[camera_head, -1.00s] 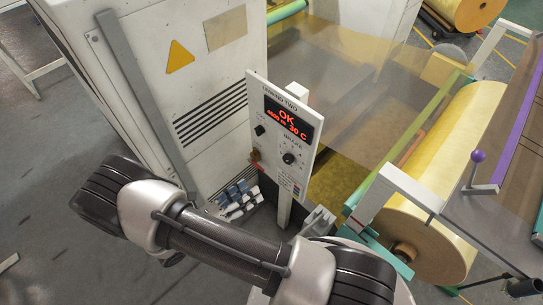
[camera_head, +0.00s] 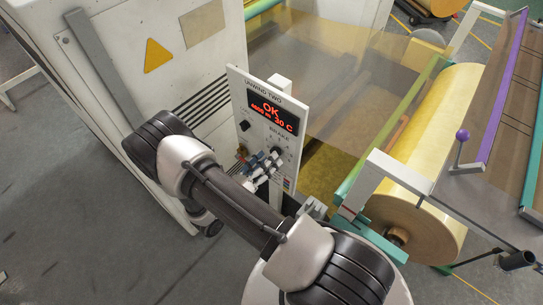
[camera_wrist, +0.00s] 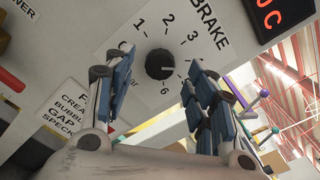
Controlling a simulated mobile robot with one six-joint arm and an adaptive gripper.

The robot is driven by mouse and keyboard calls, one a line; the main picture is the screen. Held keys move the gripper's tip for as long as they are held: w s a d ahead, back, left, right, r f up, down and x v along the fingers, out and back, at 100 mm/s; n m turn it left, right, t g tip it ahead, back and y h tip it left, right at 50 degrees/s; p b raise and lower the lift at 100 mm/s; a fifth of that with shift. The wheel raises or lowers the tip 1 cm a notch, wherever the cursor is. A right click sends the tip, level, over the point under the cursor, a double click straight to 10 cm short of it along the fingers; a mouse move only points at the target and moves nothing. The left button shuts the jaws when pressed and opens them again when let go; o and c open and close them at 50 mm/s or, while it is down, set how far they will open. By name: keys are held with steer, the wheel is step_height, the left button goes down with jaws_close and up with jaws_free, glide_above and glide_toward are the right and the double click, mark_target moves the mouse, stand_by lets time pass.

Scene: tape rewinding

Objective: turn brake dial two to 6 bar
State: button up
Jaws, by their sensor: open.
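The brake dial (camera_wrist: 160,64) is a round black knob on the white Unwind Two panel (camera_head: 236,88), with numbers around it in the wrist view. A light mark on the knob points right, toward the right finger; I cannot tell which number it meets. The 1, 2, 3 and 6 are readable; other marks are partly hidden. My gripper (camera_wrist: 160,72) is open, its blue-padded fingers on the left and right of the dial, apart from it.
The panel's red display (camera_head: 272,112) reads OK and 30 C. A second black knob (camera_head: 245,126) sits left of the brake dial. A white cabinet (camera_head: 140,90) stands behind, and a yellow film roll (camera_head: 425,190) is at the right.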

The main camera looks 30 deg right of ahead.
steer(key=shift+x, duration=1.45)
steer(key=c, duration=1.1)
steer(key=shift+o, duration=0.2)
